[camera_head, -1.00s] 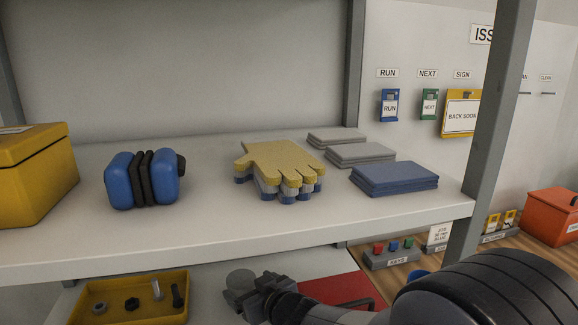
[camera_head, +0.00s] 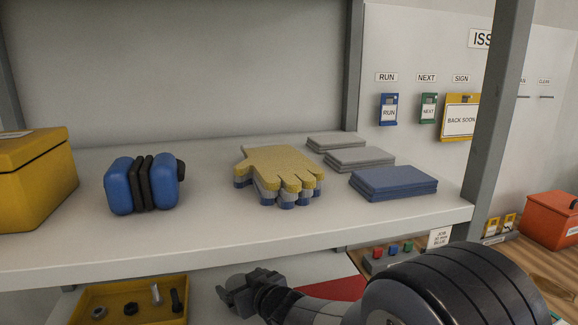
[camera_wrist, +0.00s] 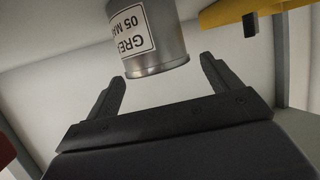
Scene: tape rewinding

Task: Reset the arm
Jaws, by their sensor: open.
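My gripper (camera_head: 232,297) is at the lower middle of the head view, in front of the lower shelf and below the upper shelf's front edge. In the wrist view my gripper (camera_wrist: 163,85) shows its two fingers spread wide, with nothing between them. A grey metal can (camera_wrist: 147,42) with a white label, partly reading "GREA", shows upside down just beyond the fingertips. I cannot tell if it touches them; it looks apart. My arm comes in from the lower right of the head view.
The upper shelf (camera_head: 120,250) holds a yellow box (camera_head: 35,185), a blue-and-black object (camera_head: 145,184), stacked gloves (camera_head: 278,172) and folded cloths (camera_head: 393,182). A yellow tray (camera_head: 95,290) of bolts lies below, beside a red item (camera_head: 335,287). A shelf post (camera_head: 497,120) stands at right.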

